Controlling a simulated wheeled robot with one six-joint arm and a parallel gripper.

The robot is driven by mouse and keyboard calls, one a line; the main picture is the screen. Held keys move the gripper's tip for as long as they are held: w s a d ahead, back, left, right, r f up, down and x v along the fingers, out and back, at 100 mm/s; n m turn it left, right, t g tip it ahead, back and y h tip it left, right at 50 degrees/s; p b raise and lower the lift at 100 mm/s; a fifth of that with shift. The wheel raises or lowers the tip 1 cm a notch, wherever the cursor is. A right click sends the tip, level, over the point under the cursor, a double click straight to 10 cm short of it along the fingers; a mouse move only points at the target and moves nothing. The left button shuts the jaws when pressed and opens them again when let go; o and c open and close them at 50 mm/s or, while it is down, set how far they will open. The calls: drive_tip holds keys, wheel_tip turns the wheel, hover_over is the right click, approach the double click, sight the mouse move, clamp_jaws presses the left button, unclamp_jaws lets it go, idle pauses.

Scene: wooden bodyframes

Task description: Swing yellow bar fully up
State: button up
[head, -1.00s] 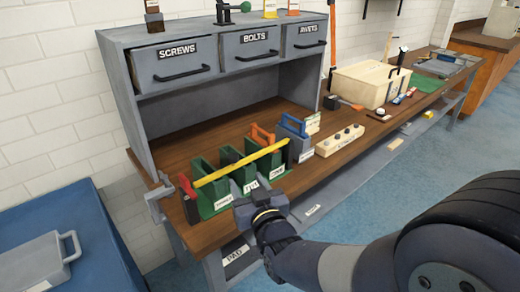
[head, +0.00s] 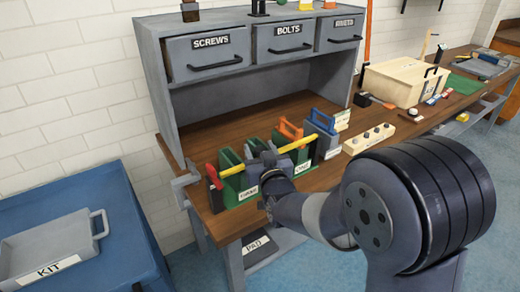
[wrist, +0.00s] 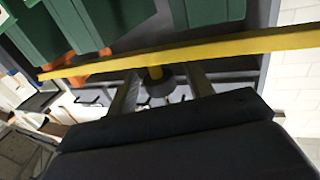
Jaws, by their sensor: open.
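The yellow bar (head: 298,144) runs across the front of the green bins on the workbench, nearly level. Its left end is by a red piece (head: 212,174). My gripper (head: 264,156) is at the middle of the bar and hides part of it in the head view. In the wrist view the bar (wrist: 235,46) crosses just beyond the fingertips. A short yellow stem with a dark knob (wrist: 158,82) sticks out from the bar between my open fingers (wrist: 162,78). The fingers appear apart from the knob on both sides.
Green bins (head: 229,160) stand behind the bar, with orange and blue handles near its right end. A grey drawer cabinet (head: 160,100) rises behind. A wooden block with knobs (head: 369,138) lies to the right. A KIT case (head: 50,250) rests at lower left.

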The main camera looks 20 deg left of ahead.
clamp_jaws()
idle(0.6)
